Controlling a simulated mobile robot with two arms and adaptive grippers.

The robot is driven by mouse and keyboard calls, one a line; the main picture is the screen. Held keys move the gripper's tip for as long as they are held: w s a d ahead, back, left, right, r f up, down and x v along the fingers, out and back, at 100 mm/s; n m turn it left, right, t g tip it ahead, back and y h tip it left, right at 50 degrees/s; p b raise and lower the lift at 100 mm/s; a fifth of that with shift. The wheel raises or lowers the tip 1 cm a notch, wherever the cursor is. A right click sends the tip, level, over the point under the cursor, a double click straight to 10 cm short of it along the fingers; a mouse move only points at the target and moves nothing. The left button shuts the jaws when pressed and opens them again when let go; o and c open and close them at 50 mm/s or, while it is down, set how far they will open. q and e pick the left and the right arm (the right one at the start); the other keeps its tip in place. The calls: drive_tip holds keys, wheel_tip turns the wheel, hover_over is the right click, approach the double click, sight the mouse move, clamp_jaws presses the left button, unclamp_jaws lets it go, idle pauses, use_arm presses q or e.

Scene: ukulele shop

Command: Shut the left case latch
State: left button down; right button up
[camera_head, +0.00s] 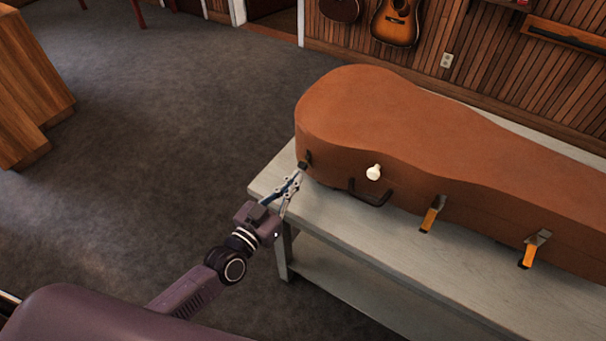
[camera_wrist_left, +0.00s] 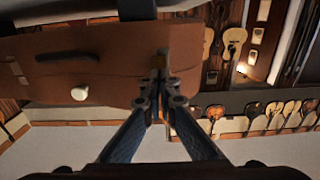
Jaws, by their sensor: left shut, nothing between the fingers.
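A brown instrument case (camera_head: 420,135) lies closed-looking on a grey bench. The left case latch (camera_head: 303,163) shows as a small dark piece at the left end of its front side; whether it is open or shut I cannot tell. My left gripper (camera_head: 293,181) is just below and in front of that latch, its fingers pointing up toward it. In the left wrist view my gripper (camera_wrist_left: 163,100) is shut and empty, with its tips close against the case (camera_wrist_left: 100,60) and partly hiding the latch area. My right gripper is not in view.
A white knob (camera_head: 373,172) and a dark handle (camera_head: 370,194) stick out from the case front. Two latches with orange flaps, a middle one (camera_head: 432,214) and a right one (camera_head: 534,248), hang down. The grey bench (camera_head: 340,215) has a bare front strip.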

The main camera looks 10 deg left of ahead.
use_arm(q)
drive_tip(key=p+v, duration=0.2)
drive_tip(key=v, duration=0.7)
drive_tip(key=shift+r, duration=0.2)
idle(0.4)
idle(0.4)
